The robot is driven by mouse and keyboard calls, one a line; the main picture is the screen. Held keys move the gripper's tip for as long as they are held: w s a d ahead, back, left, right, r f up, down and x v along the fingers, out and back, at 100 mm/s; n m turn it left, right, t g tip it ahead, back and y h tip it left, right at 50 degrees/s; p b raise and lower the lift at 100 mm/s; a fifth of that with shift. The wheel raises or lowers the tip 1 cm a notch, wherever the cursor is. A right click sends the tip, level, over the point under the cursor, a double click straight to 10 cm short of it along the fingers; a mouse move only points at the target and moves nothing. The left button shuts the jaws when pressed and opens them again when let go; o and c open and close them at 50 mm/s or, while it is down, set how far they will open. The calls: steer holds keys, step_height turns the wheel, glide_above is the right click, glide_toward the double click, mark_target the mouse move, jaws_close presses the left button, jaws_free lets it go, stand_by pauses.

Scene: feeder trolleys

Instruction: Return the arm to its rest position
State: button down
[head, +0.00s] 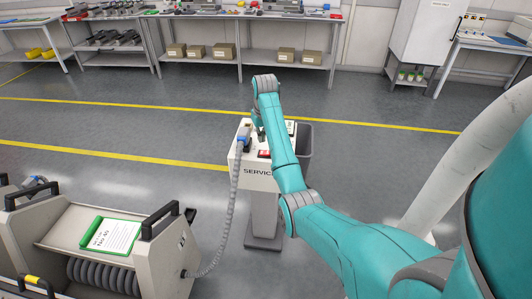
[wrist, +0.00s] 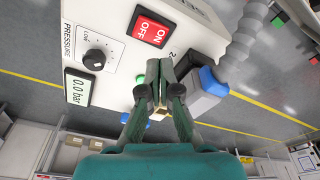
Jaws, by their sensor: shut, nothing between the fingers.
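My arm, teal with grey joints, reaches forward across the head view to a white service post (head: 264,180). My gripper (wrist: 160,62) is shut and empty in the wrist view, its fingertips over the post's panel. In the head view the fingers are mostly hidden by the arm. The panel (wrist: 110,25) carries a red ON/OFF switch (wrist: 151,31), a black pressure knob (wrist: 94,60) and a display reading 0.0 bar (wrist: 79,88). A blue and grey connector (wrist: 208,88) sits beside the fingers on the right. I cannot tell whether the fingers touch anything.
A grey hose (head: 228,215) runs from the post to a trolley (head: 165,270) at lower left, which bears a green clipboard (head: 110,235). A grey bin (head: 304,150) stands behind the post. Benches (head: 290,57) line the back wall. The floor between is clear.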

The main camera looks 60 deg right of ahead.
steer(key=shift+r, duration=0.7)
